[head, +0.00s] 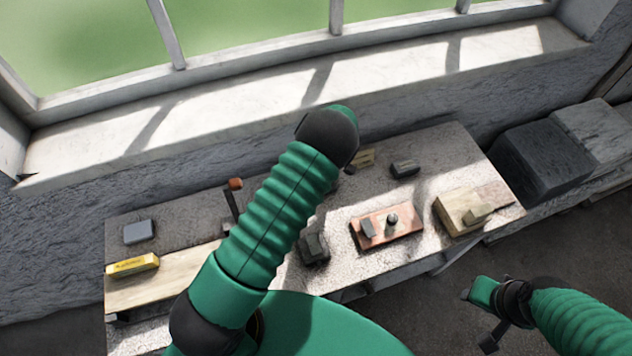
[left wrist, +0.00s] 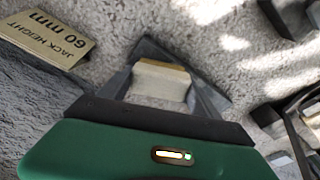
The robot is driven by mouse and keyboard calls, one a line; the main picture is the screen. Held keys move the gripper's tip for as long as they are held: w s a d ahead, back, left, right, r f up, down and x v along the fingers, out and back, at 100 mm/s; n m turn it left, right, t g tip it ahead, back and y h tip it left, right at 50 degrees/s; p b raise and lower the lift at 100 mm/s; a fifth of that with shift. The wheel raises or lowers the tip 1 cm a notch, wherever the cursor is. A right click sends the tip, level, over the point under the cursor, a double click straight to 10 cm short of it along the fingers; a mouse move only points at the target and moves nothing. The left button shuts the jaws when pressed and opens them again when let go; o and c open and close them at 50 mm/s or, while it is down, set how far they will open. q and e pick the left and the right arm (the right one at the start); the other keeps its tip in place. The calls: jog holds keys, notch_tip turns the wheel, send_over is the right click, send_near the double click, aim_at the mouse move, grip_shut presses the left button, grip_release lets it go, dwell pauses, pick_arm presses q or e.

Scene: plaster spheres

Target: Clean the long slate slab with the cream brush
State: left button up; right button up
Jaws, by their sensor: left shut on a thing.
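In the left wrist view my left gripper (left wrist: 160,92) is shut on a pale cream block with a yellowish edge (left wrist: 160,82), which looks like the cream brush. A dark grey flat piece (left wrist: 148,47) shows just beyond it, perhaps the slate slab; whether the two touch I cannot tell. In the head view my own left arm hides the gripper, the brush and the table around them. My right gripper (head: 478,315) is low at the right, off the table's front edge; its finger opening is unclear.
A jack-height sign (left wrist: 50,40) is near the left gripper. The table (head: 460,150) also holds a dark block (head: 404,170), a reddish board (head: 400,228), a wooden block (head: 457,215), a yellow item (head: 133,265) and a grey block (head: 138,232). A windowsill (head: 390,70) runs behind.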

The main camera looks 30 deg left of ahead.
pick_arm(q)
jog(key=shift+s+r+p, duration=0.15)
jog(key=shift+r+p, duration=0.1)
jog(key=shift+p, duration=0.1)
jog(key=shift+s+a+r+p, duration=0.3)
jog(key=shift+s+r+p, duration=0.25)
jog(key=shift+s+p, duration=0.1)
jog(key=shift+s+f, duration=0.1)
jog(key=shift+s, duration=0.15)
jog(key=shift+w+f, duration=0.1)
jog(key=shift+f, duration=0.1)
jog(key=shift+f+b, duration=0.6)
jog(key=shift+b, duration=0.05)
jog(key=shift+r, duration=0.1)
